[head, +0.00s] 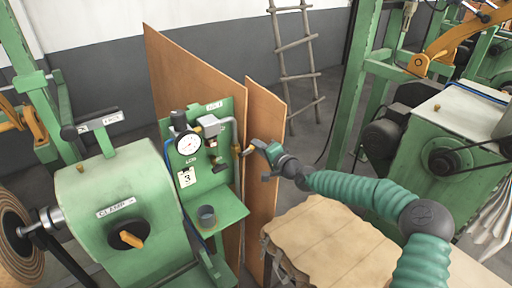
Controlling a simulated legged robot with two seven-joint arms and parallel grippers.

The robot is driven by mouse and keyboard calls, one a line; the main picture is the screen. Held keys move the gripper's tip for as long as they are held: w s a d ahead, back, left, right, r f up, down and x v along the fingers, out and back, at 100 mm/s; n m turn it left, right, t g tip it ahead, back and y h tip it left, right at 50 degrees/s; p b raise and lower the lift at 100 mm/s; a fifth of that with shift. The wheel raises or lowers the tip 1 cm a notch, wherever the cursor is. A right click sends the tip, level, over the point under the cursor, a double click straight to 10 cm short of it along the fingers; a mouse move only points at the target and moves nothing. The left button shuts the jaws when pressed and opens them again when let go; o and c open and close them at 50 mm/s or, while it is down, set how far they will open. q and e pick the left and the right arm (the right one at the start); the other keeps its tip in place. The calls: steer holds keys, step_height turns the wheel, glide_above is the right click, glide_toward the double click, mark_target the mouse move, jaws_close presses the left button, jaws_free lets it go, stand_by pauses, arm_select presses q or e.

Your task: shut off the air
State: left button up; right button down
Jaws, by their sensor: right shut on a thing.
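A green air panel (227,120) stands left of the middle. It carries a round white pressure gauge (188,144), a grey box (209,125) and a grey pipe that bends down its right edge. A small yellow valve handle (247,151) shows at that edge, beside the pipe. My right gripper (264,150) reaches in from the right and is shut on this handle; the jaws partly hide it, so its exact angle is unclear. My left gripper is not in view.
A green machine (118,190) with a clamp knob stands left of the panel. Brown boards (264,112) stand behind the gripper. A tan-topped table (335,240) lies under my right arm. A ladder (297,62) leans at the back.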

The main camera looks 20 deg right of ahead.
steer(key=f+m, duration=0.1)
steer(key=f+m+b, duration=0.1)
steer(key=shift+d+m+y+b, duration=0.25)
steer(key=shift+m+y+b, duration=0.05)
steer(key=shift+y, duration=0.1)
steer(key=shift+g, duration=0.3)
steer(key=c, duration=1.5)
jaws_free()
steer(key=shift+f, duration=0.1)
steer(key=shift+o, duration=0.9)
steer(key=shift+w, duration=0.1)
steer(key=shift+d, duration=0.1)
steer(key=b+v, duration=0.2)
steer(key=v, duration=1.4)
steer(key=shift+s, duration=0.35)
